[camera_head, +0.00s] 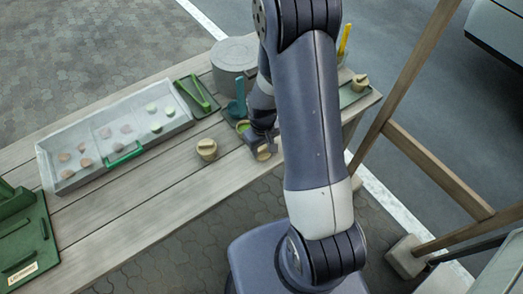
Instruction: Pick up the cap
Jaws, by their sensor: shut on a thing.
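My gripper (261,146) is at the table's near edge, right of centre, pointing down and partly behind my arm. It is shut on a small tan round piece (264,153) that looks like a cap; its lower part shows between the fingers. Whether it touches the table is too small to tell. A similar tan knobbed piece (207,148) stands on the table to the left of my gripper. Another tan knobbed piece (359,82) sits at the table's right end.
On the plank table (150,215) lie a pale tray (62,183) of small discs, a dark green tray (198,95) and a green case (24,240). A grey round drum (234,57) stands behind. A wooden frame (435,165) rises at right. Bare planks lie front left.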

